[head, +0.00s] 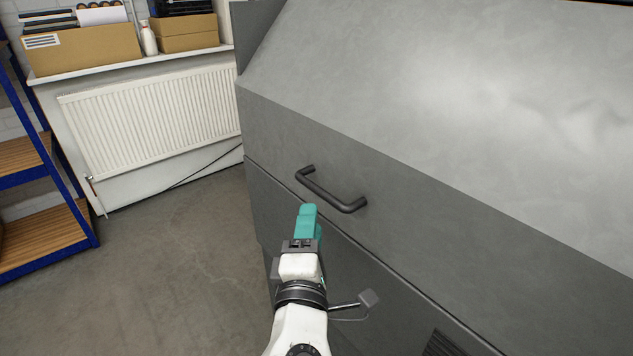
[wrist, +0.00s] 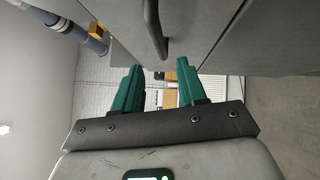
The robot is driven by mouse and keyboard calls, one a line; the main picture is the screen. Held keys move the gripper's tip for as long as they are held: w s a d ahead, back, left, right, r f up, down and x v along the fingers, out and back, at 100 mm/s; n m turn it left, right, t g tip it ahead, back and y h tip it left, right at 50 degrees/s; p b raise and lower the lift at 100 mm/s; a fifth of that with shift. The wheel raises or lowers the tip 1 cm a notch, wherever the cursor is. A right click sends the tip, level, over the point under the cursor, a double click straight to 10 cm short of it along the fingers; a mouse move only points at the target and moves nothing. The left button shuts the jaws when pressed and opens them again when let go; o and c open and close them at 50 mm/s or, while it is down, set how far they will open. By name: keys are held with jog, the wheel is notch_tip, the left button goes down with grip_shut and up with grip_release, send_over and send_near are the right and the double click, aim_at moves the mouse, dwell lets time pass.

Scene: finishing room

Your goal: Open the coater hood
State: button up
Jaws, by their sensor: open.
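The coater hood (head: 440,110) is a large grey metal cover with a sloped top, and it is shut down on the cabinet below along a seam. A dark bar handle (head: 330,191) sits on its front face. My gripper (head: 309,210), with teal fingers, is just below and in front of the handle in the head view, apart from it. In the wrist view the two fingers of my gripper (wrist: 160,72) stand apart with nothing between them. The handle (wrist: 154,28) shows there beyond the fingertips, roughly between them.
A white radiator (head: 155,118) is on the wall at the left, below a sill with cardboard boxes (head: 85,50) and a white bottle (head: 148,38). A blue shelf rack (head: 65,185) stands at the far left. The floor (head: 170,260) between rack and coater is clear.

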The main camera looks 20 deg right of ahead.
aim_at(316, 186)
jog(key=p+x, duration=0.1)
jog(key=x, duration=0.8)
jog(key=shift+d+p, duration=0.2)
jog(key=shift+p, duration=0.15)
grip_shut()
